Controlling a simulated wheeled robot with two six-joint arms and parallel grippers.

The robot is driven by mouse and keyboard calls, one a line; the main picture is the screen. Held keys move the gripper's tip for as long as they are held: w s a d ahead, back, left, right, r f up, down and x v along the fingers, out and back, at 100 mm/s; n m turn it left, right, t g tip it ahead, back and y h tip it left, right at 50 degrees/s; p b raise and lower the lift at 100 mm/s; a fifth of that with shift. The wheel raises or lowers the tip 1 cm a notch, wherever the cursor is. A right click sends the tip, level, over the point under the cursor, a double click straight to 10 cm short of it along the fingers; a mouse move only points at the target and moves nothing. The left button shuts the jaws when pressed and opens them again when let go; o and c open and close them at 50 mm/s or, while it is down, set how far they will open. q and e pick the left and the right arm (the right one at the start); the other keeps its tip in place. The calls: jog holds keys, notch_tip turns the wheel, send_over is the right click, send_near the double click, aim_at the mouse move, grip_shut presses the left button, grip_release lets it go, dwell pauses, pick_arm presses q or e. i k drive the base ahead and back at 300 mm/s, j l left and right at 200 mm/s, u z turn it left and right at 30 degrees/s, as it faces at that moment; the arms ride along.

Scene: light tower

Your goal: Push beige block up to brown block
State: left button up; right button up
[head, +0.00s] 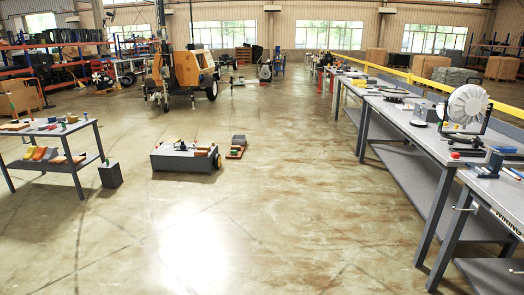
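I cannot make out for certain which objects are the beige block and the brown block. Small brown-orange pieces (15,126) lie at the left end of the grey table (58,131), with tiny red, green and blue items nearby. Several yellow, orange and tan blocks (40,153) lie on that table's lower shelf. More small orange-brown pieces (203,151) sit on a low grey box (180,162) on the floor. All are too small to tell more. Neither of my grippers shows in the head view.
A long grey workbench (420,135) with a round white fan-like device (467,104) runs along the right. A small grey box (110,174) stands by the left table. The middle floor is clear.

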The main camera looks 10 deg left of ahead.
aim_at(199, 147)
jog(key=i+j+u, duration=0.4)
jog(key=i, duration=0.45)
jog(key=i+u, duration=0.35)
jog(key=i, duration=1.5)
jog(key=i+z, duration=0.1)
jog(key=i, duration=0.9)
jog(key=i+j, duration=0.2)
jog(key=i, duration=0.8)
jog(key=i+j+z, duration=0.1)
jog(key=i, duration=0.9)
jog(key=i+l, duration=0.15)
jog(key=i, duration=0.2)
jog(key=i+l, duration=0.15)
jog(key=i, duration=0.2)
